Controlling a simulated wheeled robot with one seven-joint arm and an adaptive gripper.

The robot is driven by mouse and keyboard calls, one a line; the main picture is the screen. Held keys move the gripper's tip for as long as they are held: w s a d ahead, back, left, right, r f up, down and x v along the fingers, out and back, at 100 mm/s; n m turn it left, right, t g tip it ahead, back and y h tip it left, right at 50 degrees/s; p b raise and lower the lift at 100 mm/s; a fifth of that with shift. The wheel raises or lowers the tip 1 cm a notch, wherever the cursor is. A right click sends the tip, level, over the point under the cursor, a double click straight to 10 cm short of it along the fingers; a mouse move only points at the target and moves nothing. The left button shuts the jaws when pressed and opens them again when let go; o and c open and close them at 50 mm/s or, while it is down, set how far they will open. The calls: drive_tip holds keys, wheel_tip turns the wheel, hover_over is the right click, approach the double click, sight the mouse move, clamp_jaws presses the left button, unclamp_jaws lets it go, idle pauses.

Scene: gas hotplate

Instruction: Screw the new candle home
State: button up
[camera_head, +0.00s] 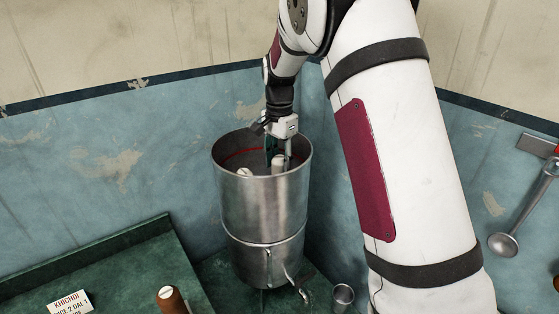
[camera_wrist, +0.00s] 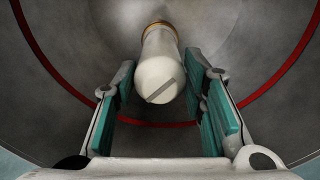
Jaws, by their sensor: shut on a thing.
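The new candle, a white cylinder with a domed, slotted end, is inside the metal filter vessel (camera_head: 262,207). In the wrist view the candle (camera_wrist: 160,72) points its dome toward me, with a brass-coloured collar at its far end against the vessel floor. My gripper (camera_head: 275,155) reaches down through the open top; in the wrist view its teal-padded fingers (camera_wrist: 160,85) are on both sides of the candle, shut on it. In the head view a pale candle top (camera_head: 278,162) shows at the fingers. Whether its thread is fully seated cannot be seen.
Another pale rounded top (camera_head: 244,172) shows inside the vessel to the left. A red line runs round the inner wall. A brown cylinder (camera_head: 172,300) and a label card (camera_head: 70,303) are on the green surface. A small metal cup (camera_head: 343,296) stands right of the vessel's tap (camera_head: 304,293); a ladle (camera_head: 510,235) hangs right.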

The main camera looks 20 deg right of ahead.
drive_tip(key=m, duration=0.5)
drive_tip(key=shift+d, duration=0.1)
drive_tip(key=shift+s, duration=0.1)
idle(0.3)
drive_tip(key=m+p, duration=0.1)
drive_tip(key=m, duration=0.4)
drive_tip(key=o, duration=1.3)
drive_tip(key=shift+c, duration=0.2)
